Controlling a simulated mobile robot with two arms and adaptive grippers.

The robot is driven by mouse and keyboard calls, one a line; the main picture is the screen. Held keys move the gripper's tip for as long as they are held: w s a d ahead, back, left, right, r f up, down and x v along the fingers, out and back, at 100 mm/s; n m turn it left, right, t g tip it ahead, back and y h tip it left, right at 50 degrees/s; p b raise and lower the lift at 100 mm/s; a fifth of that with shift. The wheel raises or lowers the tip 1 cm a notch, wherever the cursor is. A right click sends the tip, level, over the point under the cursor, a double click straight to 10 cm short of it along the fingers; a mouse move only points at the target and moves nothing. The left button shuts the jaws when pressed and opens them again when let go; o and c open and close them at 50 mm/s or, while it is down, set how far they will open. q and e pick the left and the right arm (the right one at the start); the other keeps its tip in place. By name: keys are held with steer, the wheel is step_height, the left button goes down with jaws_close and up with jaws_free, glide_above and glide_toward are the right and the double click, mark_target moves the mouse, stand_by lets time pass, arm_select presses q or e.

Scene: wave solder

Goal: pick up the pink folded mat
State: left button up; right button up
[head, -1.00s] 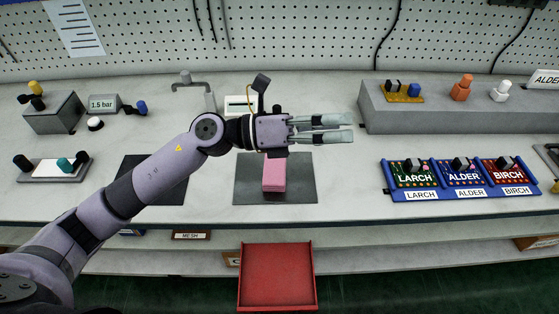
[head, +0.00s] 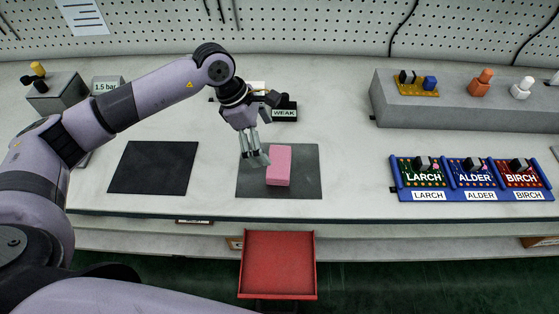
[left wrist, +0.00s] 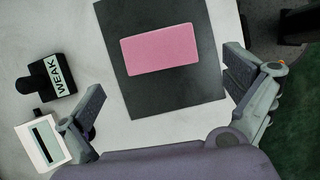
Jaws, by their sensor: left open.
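The pink folded mat (head: 279,165) is a small pink block lying on a dark grey pad (head: 308,184) in the middle of the bench. My left gripper (head: 256,159) points down just left of the mat in the head view, above the pad. In the left wrist view the mat (left wrist: 160,49) lies ahead between the two spread fingers, which are open and empty and apart from it. My right gripper is not in view.
A black item labelled WEAK (head: 285,112) stands behind the pad. An empty black pad (head: 153,167) lies to the left. A blue tray (head: 473,195) with LARCH, ALDER and BIRCH boards is at right. An open red drawer (head: 278,290) juts out below the front edge.

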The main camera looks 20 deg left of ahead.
mark_target(279, 161)
arm_select(q)
steer(key=x, duration=0.4)
steer(key=shift+d+f+p, duration=0.1)
steer(key=shift+p, duration=0.2)
steer(key=p+x, duration=0.1)
steer(key=x, duration=0.3)
steer(key=shift+f+p, duration=0.1)
steer(key=shift+p, duration=0.3)
steer(key=shift+w+d+f, duration=0.15)
steer(key=shift+f, duration=0.3)
steer(key=c, duration=0.9)
steer(key=shift+o, duration=0.2)
